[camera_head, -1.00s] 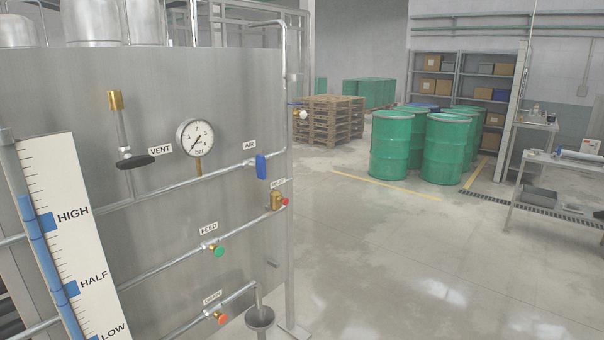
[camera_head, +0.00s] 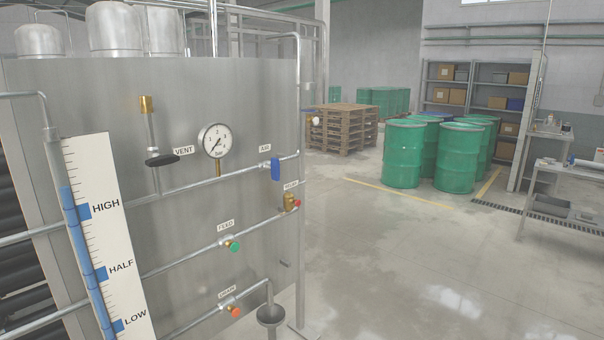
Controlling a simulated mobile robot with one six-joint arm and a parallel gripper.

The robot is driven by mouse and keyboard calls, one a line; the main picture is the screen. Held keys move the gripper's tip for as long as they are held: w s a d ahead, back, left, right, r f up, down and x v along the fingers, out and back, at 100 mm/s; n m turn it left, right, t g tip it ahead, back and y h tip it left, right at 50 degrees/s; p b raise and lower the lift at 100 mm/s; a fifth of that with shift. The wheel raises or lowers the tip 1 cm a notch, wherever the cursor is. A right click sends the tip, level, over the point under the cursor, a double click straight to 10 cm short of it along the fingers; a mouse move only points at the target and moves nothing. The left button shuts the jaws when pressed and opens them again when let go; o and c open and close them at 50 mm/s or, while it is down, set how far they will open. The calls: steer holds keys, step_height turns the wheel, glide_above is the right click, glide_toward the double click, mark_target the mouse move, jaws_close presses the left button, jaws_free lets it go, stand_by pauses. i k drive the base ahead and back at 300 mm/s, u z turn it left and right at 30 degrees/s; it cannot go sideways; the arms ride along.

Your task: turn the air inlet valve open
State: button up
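The air inlet valve (camera_head: 275,169) has a blue lever handle and sits on the upper horizontal pipe near the panel's right edge, beside the AIR label (camera_head: 265,149). Its handle hangs down, across the pipe. The pressure gauge (camera_head: 215,141) is to its left, with its needle pointing to the lower left, near the low end of the scale. The vent valve (camera_head: 162,159) has a black handle lying roughly level. My gripper is not in view.
Below are the relief valve (camera_head: 290,202), the green feed valve (camera_head: 234,246) and the orange drain valve (camera_head: 235,311) above a funnel (camera_head: 270,314). A level scale (camera_head: 95,230) stands at left. Green drums (camera_head: 403,154) and pallets (camera_head: 340,128) stand behind. The floor (camera_head: 420,260) to the right is clear.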

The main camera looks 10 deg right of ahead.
mark_target(274, 168)
steer(key=u, duration=0.1)
steer(key=i, duration=0.95)
steer(key=z, duration=0.15)
steer(key=k, duration=0.95)
steer(key=u, duration=0.15)
steer(key=i, duration=0.75)
steer(key=z, duration=0.05)
